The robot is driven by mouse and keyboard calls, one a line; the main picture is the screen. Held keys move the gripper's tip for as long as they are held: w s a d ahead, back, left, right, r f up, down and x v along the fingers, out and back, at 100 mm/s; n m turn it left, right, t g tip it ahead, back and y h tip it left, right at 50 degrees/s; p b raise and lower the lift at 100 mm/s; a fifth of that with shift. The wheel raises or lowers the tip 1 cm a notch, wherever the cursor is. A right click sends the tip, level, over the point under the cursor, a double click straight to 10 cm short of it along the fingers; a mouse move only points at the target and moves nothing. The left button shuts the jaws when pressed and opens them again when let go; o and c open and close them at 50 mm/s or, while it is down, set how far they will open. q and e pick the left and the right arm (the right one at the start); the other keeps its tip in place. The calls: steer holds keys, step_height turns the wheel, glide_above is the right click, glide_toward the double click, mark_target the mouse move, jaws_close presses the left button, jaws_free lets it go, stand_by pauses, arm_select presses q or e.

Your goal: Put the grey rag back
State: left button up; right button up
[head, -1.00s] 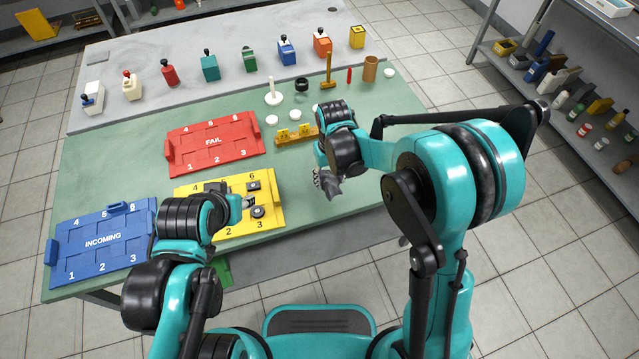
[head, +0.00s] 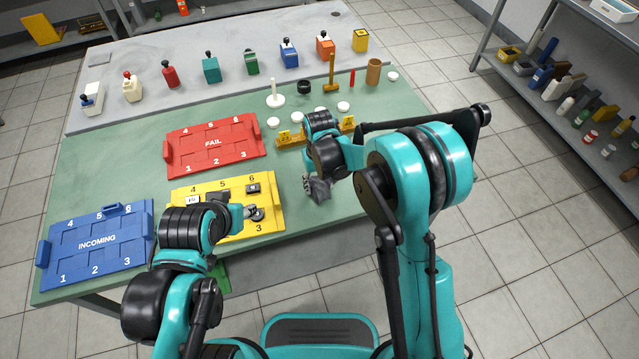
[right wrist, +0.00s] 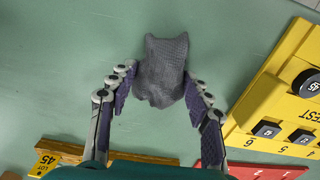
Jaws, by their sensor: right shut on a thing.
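The grey rag (head: 318,190) hangs crumpled under my right gripper (head: 307,180) in the head view, right of the yellow tray. In the right wrist view the rag (right wrist: 160,72) sits between the two fingers of my right gripper (right wrist: 158,84), which is shut on it. The green tabletop lies beneath; I cannot tell whether the rag touches it. My left gripper (head: 246,212) is low over the yellow tray beside a dark round part (head: 257,214). Its fingers are too small to tell whether they are open.
The yellow tray (head: 270,220), red FAIL tray (head: 262,146) and blue INCOMING tray (head: 97,243) stand on the green table (head: 120,165). A yellow rack (head: 290,140) stands behind my right gripper. Bottles and boxes line the grey back strip. Green surface right of the yellow tray is clear.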

mark_target(319, 182)
steer(key=o, duration=1.1)
steer(key=shift+f, duration=0.15)
steer(key=shift+o, duration=0.2)
steer(key=shift+r+p, duration=0.3)
steer(key=shift+r, duration=0.2)
step_height(319, 182, up, 11)
steer(key=p, duration=0.4)
steer(key=s+d+r+m+t, duration=0.2)
steer(key=s+d+r+t, duration=0.2)
steer(key=s+d+r, duration=0.6)
steer(key=s+d+m+t, duration=0.1)
steer(key=s+d+t, duration=0.2)
steer(key=s+d, duration=0.4)
steer(key=shift+s+d+r+m, duration=0.3)
steer(key=shift+s+d+r, duration=0.15)
steer(key=shift+s, duration=0.55)
